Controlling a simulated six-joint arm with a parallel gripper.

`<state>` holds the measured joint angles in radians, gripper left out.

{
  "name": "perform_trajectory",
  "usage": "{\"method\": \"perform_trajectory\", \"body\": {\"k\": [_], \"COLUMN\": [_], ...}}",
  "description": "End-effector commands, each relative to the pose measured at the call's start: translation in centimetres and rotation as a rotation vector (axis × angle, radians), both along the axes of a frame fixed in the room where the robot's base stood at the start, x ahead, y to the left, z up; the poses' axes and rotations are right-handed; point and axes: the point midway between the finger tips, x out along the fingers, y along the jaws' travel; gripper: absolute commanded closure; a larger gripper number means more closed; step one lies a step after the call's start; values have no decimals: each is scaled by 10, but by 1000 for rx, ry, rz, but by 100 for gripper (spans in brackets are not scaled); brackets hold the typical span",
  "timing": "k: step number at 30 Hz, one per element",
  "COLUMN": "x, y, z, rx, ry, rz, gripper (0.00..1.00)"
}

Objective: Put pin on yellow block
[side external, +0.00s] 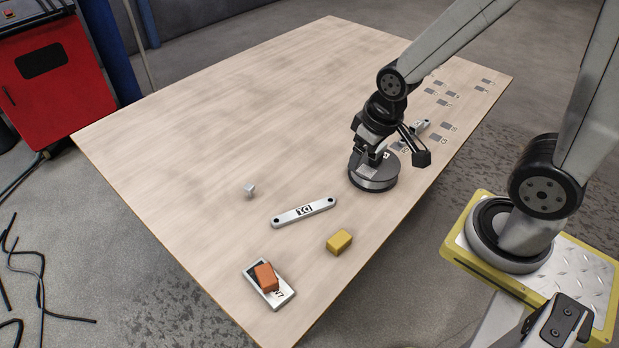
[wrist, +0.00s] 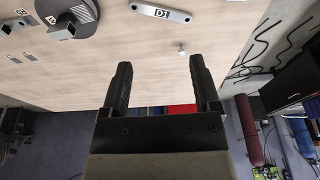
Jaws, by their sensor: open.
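The pin (side external: 249,190) is a small light-grey piece standing on the table, left of the labelled bar in the side view. It also shows in the wrist view (wrist: 181,49), beyond the fingertips. The yellow block (side external: 340,242) lies on the table near the front edge, to the right of the pin; it is outside the wrist view.
A grey bar marked D1 (side external: 304,212) lies between pin and yellow block. The round dark disc (side external: 374,184) stands near my gripper. The table's left and back are clear.

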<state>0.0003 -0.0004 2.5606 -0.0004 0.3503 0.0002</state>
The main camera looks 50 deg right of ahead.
Motion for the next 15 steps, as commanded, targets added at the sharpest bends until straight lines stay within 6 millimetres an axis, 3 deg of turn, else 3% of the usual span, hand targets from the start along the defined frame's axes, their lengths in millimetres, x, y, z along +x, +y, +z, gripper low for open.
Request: {"method": "perform_trajectory", "body": {"k": [8,15], "x": [19,71], "y": [1,5], "z": [0,-4], "rx": [-13,-49], "ry": [8,33], "rz": [62,239], "gripper": [21,21]}}
